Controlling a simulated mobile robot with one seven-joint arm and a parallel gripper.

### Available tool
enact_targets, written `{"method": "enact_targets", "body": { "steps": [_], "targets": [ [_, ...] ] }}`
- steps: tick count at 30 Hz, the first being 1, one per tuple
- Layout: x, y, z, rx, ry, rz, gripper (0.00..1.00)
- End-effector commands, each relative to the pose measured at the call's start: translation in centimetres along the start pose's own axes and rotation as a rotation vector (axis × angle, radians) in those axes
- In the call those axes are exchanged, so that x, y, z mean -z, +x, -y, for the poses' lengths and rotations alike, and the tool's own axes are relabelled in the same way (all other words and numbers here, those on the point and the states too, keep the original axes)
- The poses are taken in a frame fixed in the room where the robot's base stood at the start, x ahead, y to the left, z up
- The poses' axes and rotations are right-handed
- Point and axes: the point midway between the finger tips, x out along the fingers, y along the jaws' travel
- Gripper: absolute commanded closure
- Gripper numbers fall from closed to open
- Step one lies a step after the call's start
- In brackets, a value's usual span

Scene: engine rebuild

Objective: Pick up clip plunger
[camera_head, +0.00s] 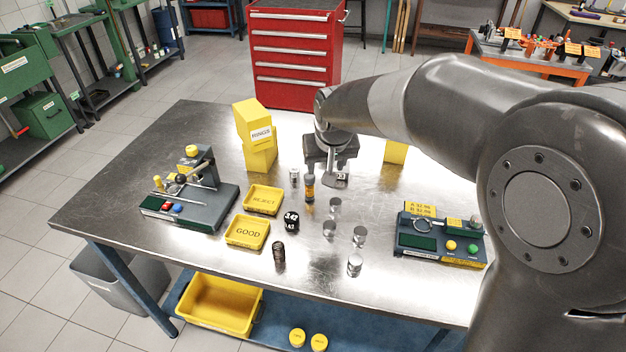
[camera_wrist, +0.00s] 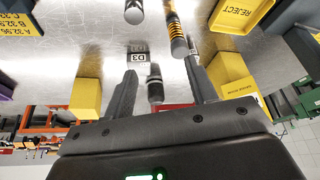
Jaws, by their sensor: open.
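My gripper (camera_head: 330,162) is over the back middle of the steel table, its fingers pointing down. In the wrist view, my gripper (camera_wrist: 160,72) is open. A small upright cylinder (camera_wrist: 155,90), dark with a silvery band, shows between its two fingers, with visible gaps on both sides. It appears to be the clip plunger; no label on it is readable. In the head view I cannot make it out, as the gripper covers that spot.
An orange and dark spring-like part (camera_head: 310,188) and a small silvery cylinder (camera_head: 294,177) stand close to the gripper. Yellow REJECT (camera_head: 280,203) and GOOD (camera_head: 265,236) trays are to the left. Several metal cylinders stand in front. A yellow box (camera_head: 395,152) is behind right.

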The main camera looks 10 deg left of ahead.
Motion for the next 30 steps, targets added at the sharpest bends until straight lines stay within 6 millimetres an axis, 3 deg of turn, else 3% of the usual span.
{"method": "enact_targets", "body": {
  "steps": [3,7,15,25,30],
  "targets": [
    [1.1,2.1,2.2,0.013,-0.027,0.006,0.48],
    [1.5,3.3,3.2,0.018,-0.039,0.009,0.48],
    [1.4,7.3,3.3,0.018,-0.040,0.011,0.48],
    [1.2,9.7,3.2,0.018,-0.039,0.009,0.48],
    [0.8,12.2,2.9,0.018,-0.038,0.012,0.48]
  ]
}}
